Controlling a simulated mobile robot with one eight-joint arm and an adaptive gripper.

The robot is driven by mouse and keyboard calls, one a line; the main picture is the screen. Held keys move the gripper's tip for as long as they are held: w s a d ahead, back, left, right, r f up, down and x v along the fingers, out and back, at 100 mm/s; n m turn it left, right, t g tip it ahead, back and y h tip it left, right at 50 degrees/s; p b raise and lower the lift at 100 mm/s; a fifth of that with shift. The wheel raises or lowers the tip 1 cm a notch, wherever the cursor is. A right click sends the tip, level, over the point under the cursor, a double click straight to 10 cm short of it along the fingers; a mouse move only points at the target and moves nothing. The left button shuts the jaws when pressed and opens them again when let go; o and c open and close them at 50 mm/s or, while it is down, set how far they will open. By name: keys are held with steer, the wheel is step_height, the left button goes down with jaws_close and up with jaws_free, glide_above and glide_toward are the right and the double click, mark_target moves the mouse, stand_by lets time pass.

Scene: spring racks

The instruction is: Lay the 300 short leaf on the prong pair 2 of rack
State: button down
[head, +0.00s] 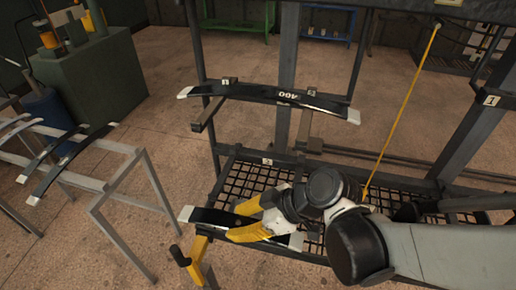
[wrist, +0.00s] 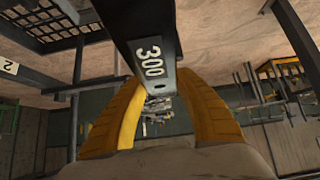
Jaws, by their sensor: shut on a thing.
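The 300 short leaf (wrist: 150,62) is a dark bar with white "300" print, between my yellow fingers in the wrist view. In the head view the same leaf (head: 207,216) has pale ends and lies across my gripper (head: 238,221), which is shut on it. It is above or in front of the black mesh shelf; the gap cannot be told. A "2" plate (head: 267,161) is on the rack's beam, behind the leaf, and a "2" plate (wrist: 8,67) shows in the wrist view. Any prongs below the beam are hidden or unclear.
A longer leaf marked 460 (head: 286,96) lies on two upper prongs of the rack. A grey stand (head: 100,186) with other leaves is at left. A yellow bracket with a black handle (head: 180,256) stands close in front of the held leaf. A yellow cable (head: 402,108) hangs at right.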

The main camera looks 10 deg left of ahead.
steer(key=w+f+b, duration=0.1)
steer(key=w+b, duration=0.1)
steer(key=w, duration=0.4)
steer(key=w+d+f+b, duration=0.1)
steer(key=w+f+b, duration=0.1)
steer(key=w, duration=0.5)
steer(key=shift+w+f+b, duration=0.25)
steer(key=shift+w+b, duration=0.05)
stand_by(0.3)
steer(key=c, duration=0.8)
jaws_free()
steer(key=shift+c, duration=0.2)
steer(key=shift+d, duration=0.1)
steer(key=v, duration=1.2)
